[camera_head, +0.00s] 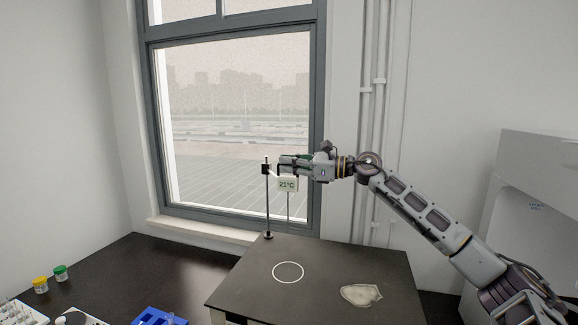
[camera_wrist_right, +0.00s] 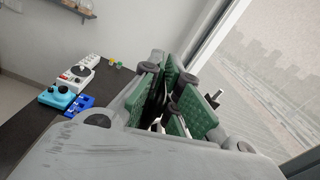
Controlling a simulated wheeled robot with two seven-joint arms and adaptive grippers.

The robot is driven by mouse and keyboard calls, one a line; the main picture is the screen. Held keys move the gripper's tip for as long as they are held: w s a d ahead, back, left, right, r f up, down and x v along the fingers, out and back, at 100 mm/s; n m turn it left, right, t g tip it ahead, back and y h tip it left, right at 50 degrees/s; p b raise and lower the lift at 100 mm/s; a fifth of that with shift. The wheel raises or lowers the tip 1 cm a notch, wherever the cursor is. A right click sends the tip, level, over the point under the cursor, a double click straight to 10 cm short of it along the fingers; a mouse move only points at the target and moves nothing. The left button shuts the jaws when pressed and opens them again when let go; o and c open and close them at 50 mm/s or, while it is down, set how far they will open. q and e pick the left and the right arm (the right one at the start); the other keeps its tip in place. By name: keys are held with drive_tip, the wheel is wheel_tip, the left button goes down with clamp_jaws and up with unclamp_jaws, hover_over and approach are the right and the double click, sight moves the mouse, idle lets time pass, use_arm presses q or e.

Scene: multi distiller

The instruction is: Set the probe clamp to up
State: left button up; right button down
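The probe clamp (camera_head: 266,169) is a small black block high on a thin upright rod (camera_head: 267,205) in front of the window. A white display (camera_head: 288,184) reading 21°C hangs just right of the rod, with a thin probe below it. My right gripper (camera_head: 283,164) reaches in from the right at clamp height, its fingertips close beside the clamp and above the display. In the right wrist view, the green finger pads (camera_wrist_right: 178,105) have dark and white parts between them; whether they grip these is unclear. My left gripper is not in view.
The rod stands at the back edge of a raised dark table (camera_head: 240,285) with a white ring (camera_head: 288,272) and a pale glassy piece (camera_head: 361,295). Yellow (camera_head: 40,285) and green-capped (camera_head: 60,272) jars and a blue rack (camera_head: 152,316) lie left. The window is behind.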

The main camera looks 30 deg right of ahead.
drive_tip(key=shift+d+r, duration=0.15)
drive_tip(key=shift+r, duration=0.35)
drive_tip(key=c, duration=1.6)
unclamp_jaws()
drive_tip(key=shift+o, duration=0.2)
drive_tip(key=shift+f, duration=0.2)
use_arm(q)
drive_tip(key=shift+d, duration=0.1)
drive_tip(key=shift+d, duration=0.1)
use_arm(e)
drive_tip(key=shift+f, duration=0.1)
drive_tip(key=shift+s, duration=0.15)
drive_tip(key=shift+s+d, duration=0.45)
drive_tip(key=v, duration=1)
drive_tip(key=shift+s, duration=0.1)
